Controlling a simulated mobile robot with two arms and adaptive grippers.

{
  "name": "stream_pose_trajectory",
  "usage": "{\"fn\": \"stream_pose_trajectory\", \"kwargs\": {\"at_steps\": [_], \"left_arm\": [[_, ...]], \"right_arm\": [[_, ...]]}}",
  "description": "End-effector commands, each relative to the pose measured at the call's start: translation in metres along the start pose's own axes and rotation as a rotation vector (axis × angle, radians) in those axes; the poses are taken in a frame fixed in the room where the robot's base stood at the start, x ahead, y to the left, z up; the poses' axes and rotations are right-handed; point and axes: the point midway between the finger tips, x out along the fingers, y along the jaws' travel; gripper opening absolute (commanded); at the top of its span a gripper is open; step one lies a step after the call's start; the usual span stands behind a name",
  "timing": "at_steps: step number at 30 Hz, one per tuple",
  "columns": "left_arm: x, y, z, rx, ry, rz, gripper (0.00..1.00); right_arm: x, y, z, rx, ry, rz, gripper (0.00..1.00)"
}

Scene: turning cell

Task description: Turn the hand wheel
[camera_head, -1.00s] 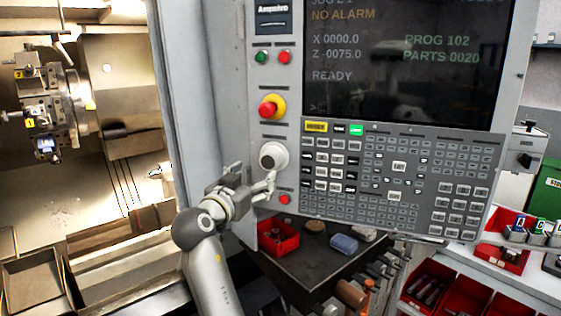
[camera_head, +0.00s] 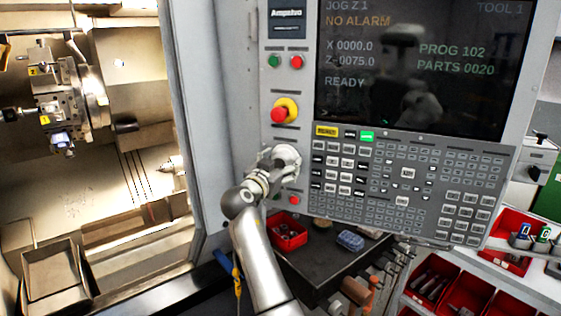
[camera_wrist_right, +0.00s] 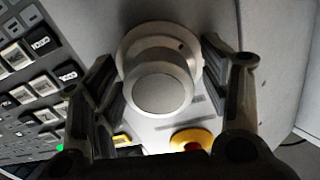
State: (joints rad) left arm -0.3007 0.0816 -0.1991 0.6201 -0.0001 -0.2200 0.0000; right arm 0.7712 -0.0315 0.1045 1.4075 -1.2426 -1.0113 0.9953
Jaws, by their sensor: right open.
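The hand wheel (camera_head: 288,153) is a round pale knob on the control panel, below the red emergency stop and left of the keypad. My right gripper (camera_head: 272,161) is in front of it and hides part of it in the head view. In the right wrist view the hand wheel (camera_wrist_right: 158,82) lies between the two open fingers of the right gripper (camera_wrist_right: 165,95). Gaps show between the wheel and both fingers, so the fingers look apart from it. My left gripper is not in view.
The red emergency stop (camera_head: 284,112) on its yellow ring sits above the wheel. A red button (camera_head: 294,200) is below it. The keypad (camera_head: 410,185) is to the right. A red bin (camera_head: 288,238) stands on the dark shelf beneath. The open lathe interior (camera_head: 140,170) is at left.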

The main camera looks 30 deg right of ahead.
Motion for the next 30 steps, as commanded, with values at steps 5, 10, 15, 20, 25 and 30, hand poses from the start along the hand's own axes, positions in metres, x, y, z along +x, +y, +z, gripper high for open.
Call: {"fn": "stream_pose_trajectory", "kwargs": {"at_steps": [5, 10, 15, 20, 25, 30], "left_arm": [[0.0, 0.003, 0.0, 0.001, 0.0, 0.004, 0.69], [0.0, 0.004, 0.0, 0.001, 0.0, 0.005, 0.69], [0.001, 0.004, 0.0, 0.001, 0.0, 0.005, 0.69], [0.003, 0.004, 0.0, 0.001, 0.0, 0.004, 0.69], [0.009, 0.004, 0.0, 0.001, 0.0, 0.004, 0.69], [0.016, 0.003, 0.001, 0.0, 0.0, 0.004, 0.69]], "right_arm": [[0.0, 0.0, 0.0, 0.0, 0.0, 0.0, 0.65], [0.0, 0.0, 0.0, 0.0, 0.0, 0.0, 0.43], [0.0, 0.0, 0.0, -0.003, 0.0, 0.001, 0.36], [0.0, 0.0, 0.001, -0.03, 0.0, 0.001, 0.36], [0.0, 0.001, 0.002, -0.106, 0.002, 0.0, 0.36], [0.0, 0.001, 0.002, -0.235, 0.006, 0.0, 0.36]]}}
